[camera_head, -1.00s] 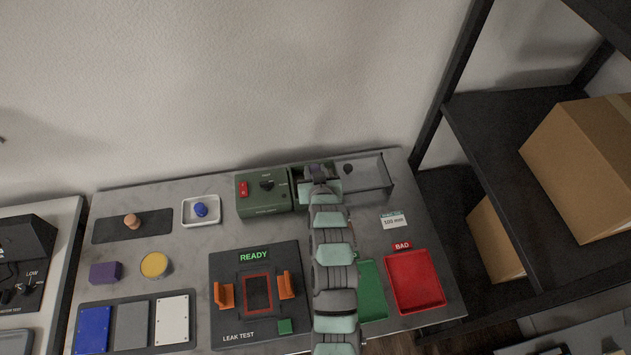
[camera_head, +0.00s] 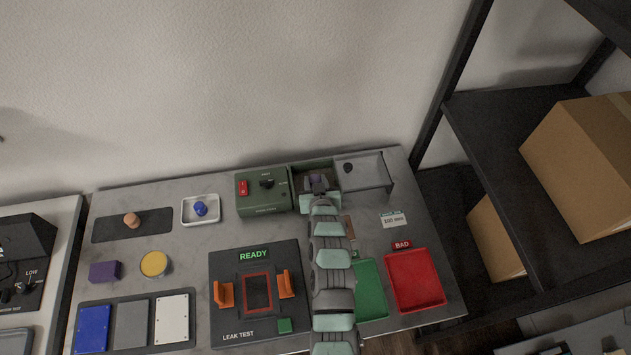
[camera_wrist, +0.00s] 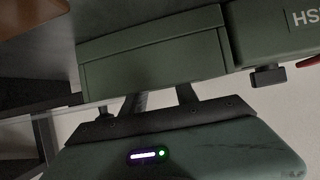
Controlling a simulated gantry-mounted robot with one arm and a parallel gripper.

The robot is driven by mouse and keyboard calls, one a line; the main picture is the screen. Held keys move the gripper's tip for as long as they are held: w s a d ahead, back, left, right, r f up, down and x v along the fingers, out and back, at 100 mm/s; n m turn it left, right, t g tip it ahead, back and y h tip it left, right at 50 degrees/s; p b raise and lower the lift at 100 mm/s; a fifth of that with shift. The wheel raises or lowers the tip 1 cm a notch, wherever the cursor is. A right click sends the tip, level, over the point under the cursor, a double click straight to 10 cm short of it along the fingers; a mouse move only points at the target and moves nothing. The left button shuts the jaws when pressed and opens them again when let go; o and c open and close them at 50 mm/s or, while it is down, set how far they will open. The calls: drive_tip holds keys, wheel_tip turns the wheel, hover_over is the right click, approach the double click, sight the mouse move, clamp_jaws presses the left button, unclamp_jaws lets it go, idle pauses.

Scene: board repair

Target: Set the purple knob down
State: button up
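My gripper (camera_head: 318,183) is at the open compartment (camera_head: 303,171) of the green machine (camera_head: 262,193). In the wrist view its two fingers reach behind the compartment's green wall (camera_wrist: 150,65), so their tips are hidden. I cannot tell whether they are open or shut. A blue knob (camera_head: 200,208) stands in a white tray (camera_head: 187,217).
A grey lid or tray section (camera_head: 368,172) adjoins the compartment on the right. The leak tester (camera_head: 232,327), green tray (camera_head: 372,290) and red tray (camera_head: 416,280) lie in front.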

drive_tip(key=o, duration=0.3)
